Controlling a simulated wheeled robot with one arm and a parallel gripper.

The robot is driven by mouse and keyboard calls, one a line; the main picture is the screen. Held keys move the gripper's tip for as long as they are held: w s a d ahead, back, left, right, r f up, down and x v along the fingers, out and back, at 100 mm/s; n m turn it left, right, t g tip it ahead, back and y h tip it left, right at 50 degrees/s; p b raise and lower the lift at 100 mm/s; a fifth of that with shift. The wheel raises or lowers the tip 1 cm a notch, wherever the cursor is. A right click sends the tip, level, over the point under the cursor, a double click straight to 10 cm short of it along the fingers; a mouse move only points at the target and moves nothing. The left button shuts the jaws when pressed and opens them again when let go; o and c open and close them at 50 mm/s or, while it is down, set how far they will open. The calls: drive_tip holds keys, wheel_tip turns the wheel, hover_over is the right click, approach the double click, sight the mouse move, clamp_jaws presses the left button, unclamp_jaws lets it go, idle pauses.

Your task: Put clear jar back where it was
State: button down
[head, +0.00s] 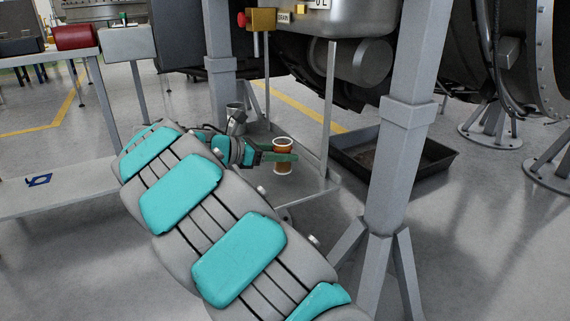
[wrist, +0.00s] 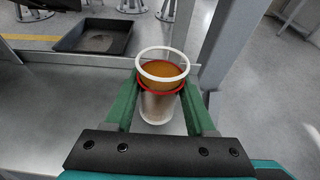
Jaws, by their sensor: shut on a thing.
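The clear jar (head: 283,157) holds orange-brown contents and has a white rim and a red band. My gripper (head: 279,157) is shut on it, one green finger on each side. In the wrist view the jar (wrist: 161,100) stands upright between the fingers of my gripper (wrist: 161,108). In the head view it is over the low grey shelf (head: 310,183) of a metal stand. I cannot tell whether its base touches the shelf.
A grey stand leg (head: 402,120) rises to the right of the shelf. A metal cup (head: 236,115) is behind my wrist. A black drip tray (head: 395,155) lies on the floor beyond. A steel tank (head: 335,20) with a brass valve (head: 262,19) is above.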

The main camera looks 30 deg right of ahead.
sight(285, 164)
drive_tip(key=shift+w+d+f, duration=0.1)
drive_tip(key=shift+d+f, duration=0.15)
drive_tip(key=shift+f, duration=0.7)
drive_tip(key=shift+w+d+f, duration=0.1)
drive_tip(key=shift+d+f, duration=0.15)
drive_tip(key=shift+f, duration=0.65)
drive_tip(key=shift+c, duration=1.2)
unclamp_jaws()
drive_tip(key=v, duration=1.2)
